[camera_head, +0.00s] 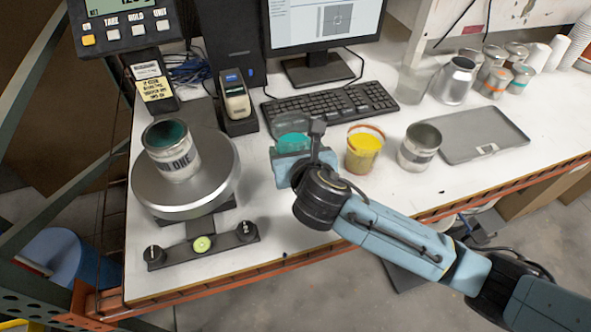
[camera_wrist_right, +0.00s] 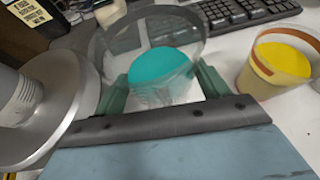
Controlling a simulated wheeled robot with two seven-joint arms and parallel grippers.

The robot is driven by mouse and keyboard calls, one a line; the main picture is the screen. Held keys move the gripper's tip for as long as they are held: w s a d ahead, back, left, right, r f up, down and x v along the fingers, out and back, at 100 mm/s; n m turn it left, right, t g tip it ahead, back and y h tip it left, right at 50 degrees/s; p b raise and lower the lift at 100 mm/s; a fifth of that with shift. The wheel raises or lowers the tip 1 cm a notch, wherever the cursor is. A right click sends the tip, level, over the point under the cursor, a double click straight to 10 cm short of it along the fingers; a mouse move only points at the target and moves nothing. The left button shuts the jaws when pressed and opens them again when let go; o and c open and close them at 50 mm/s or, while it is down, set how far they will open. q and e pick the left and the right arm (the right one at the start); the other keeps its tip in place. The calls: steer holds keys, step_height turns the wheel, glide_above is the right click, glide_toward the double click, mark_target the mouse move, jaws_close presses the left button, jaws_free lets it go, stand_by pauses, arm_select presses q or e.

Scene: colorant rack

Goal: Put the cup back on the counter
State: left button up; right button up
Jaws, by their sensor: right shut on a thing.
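A clear cup with teal liquid (camera_head: 294,128) is at the middle of the white counter (camera_head: 285,235), left of a cup of yellow colorant (camera_head: 363,150). My right gripper (camera_head: 293,148) is shut on the clear cup. In the right wrist view the two green fingers of the gripper (camera_wrist_right: 166,90) grip the cup (camera_wrist_right: 160,66) from both sides, and it looks about upright. The gripper hides its base, so I cannot tell whether it touches the counter. My left gripper is not in view.
A scale with a round plate (camera_head: 215,190) bears a metal can (camera_head: 172,155) at left. A grey can (camera_head: 419,148) and a grey tray (camera_head: 482,133) are at right. A keyboard (camera_head: 330,104) lies behind. The counter's front strip is mostly clear.

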step_height(320, 180, down, 3)
steer(key=shift+s+r, duration=0.1)
steer(key=shift+s, duration=0.05)
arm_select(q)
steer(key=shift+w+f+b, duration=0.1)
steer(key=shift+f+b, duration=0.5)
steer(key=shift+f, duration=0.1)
arm_select(e)
steer(key=shift+f, duration=2.2)
steer(key=shift+f, duration=0.1)
steer(key=o, duration=1.2)
steer(key=shift+f, duration=0.1)
steer(key=shift+o, duration=0.2)
steer(key=shift+r, duration=0.2)
arm_select(q)
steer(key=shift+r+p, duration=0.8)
steer(key=shift+p, duration=0.05)
arm_select(e)
steer(key=v, duration=1.2)
steer(key=shift+d, duration=0.1)
